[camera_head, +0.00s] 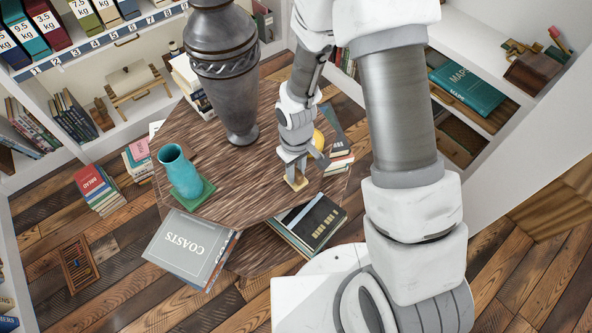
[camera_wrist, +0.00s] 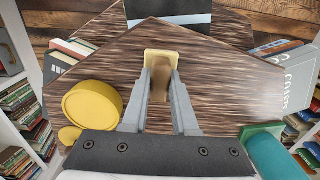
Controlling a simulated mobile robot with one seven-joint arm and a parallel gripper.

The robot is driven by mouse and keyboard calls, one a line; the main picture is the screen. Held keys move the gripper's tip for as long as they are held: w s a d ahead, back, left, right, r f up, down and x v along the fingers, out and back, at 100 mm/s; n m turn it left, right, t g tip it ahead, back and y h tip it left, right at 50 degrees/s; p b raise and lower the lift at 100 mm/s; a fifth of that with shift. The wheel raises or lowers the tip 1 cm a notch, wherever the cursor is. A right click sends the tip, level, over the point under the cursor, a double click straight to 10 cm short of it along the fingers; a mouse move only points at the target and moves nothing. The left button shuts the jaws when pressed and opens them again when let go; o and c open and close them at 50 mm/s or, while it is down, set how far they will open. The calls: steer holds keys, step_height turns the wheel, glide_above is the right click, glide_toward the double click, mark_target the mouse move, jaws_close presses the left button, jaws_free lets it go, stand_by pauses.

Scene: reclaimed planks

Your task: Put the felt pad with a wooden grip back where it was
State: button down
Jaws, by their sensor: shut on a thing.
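The felt pad with a wooden grip (camera_wrist: 160,56) has a pale yellow base and a brown upright handle. My gripper (camera_wrist: 161,78) is shut on the handle, one finger on each side. In the head view the pad (camera_head: 297,182) is below my gripper (camera_head: 296,163), near the front right edge of the dark wooden table (camera_head: 250,190). The pad is at or just above the tabletop; I cannot tell whether it touches. My fingers and wrist hide part of the handle.
A teal vase (camera_head: 179,172) stands on a green mat (camera_head: 207,190) at the table's left. A tall dark urn (camera_head: 228,80) stands at the back. A round yellow container (camera_wrist: 92,104) is close to my gripper. Books lie below the table's edge. The table's middle is clear.

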steer(key=c, duration=0.7)
jaws_free()
step_height(320, 180, up, 12)
steer(key=p, duration=0.2)
step_height(320, 180, up, 16)
steer(key=m+t, duration=0.3)
glide_above(296, 171)
steer(key=s+d, duration=0.3)
steer(key=d, duration=0.4)
steer(key=shift+s+d+r+m+t, duration=0.45)
steer(key=shift+s+d+r+m, duration=0.2)
steer(key=shift+s+r, duration=0.85)
steer(key=shift+s+d+r+m+t, duration=0.4)
steer(key=shift+s+d+r+m, duration=0.2)
steer(key=shift+s+r, duration=0.9)
steer(key=shift+s+d+r+m+t, duration=0.55)
steer(key=shift+s+r, duration=0.65)
steer(key=shift+s, duration=0.55)
